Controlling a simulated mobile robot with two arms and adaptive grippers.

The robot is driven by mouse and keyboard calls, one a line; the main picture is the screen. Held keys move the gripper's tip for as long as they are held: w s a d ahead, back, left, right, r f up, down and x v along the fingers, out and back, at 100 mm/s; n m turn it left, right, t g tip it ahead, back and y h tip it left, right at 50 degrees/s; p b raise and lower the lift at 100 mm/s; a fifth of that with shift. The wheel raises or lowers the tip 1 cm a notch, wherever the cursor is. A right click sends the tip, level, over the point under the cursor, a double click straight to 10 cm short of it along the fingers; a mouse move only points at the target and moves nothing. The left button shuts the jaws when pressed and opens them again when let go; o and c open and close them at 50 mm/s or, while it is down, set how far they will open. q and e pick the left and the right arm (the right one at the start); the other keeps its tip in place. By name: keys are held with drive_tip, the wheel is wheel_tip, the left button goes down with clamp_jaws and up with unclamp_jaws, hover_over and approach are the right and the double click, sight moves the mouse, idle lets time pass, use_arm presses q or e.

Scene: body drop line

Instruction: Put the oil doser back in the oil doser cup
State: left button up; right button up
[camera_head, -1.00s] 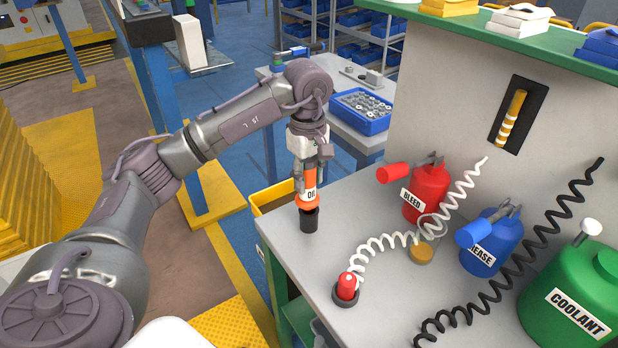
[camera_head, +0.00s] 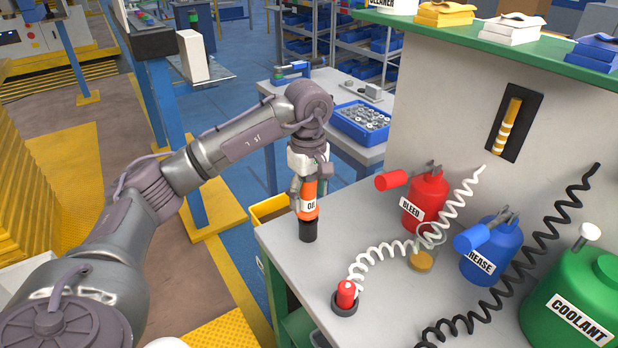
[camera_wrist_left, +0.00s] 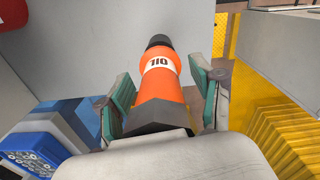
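The orange oil doser (camera_head: 309,190) stands upright near the bench's left corner, its lower end in the black oil doser cup (camera_head: 308,232). In the left wrist view the doser (camera_wrist_left: 160,90) points away from me, with the dark cup (camera_wrist_left: 158,41) at its far end. My left gripper (camera_head: 310,190) is around the doser from above. In the left wrist view its two fingers (camera_wrist_left: 163,100) are spread on either side, with a visible gap on the right side. The lower end of the doser is hidden inside the cup. My right gripper is not in view.
On the grey bench (camera_head: 370,320) stand a red doser (camera_head: 346,295) in a cup with a white coiled hose, a red bleed can (camera_head: 425,200), a blue grease can (camera_head: 490,250) and a green coolant can (camera_head: 580,300). A yellow bin (camera_head: 268,210) is beyond the bench's left edge.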

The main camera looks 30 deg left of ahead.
sight(308, 178)
use_arm(q)
drive_tip(key=r, duration=0.2)
drive_tip(key=r+b, duration=0.1)
drive_tip(key=shift+w+a+r, duration=0.25)
drive_tip(key=shift+a, duration=0.05)
wheel_tip(308, 178, up, 10)
drive_tip(key=shift+s+d+f+p, duration=0.15)
drive_tip(key=shift+p, duration=1.1)
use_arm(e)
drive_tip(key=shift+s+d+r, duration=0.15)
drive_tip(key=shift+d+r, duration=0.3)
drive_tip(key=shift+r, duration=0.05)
use_arm(q)
drive_tip(key=shift+f, duration=0.1)
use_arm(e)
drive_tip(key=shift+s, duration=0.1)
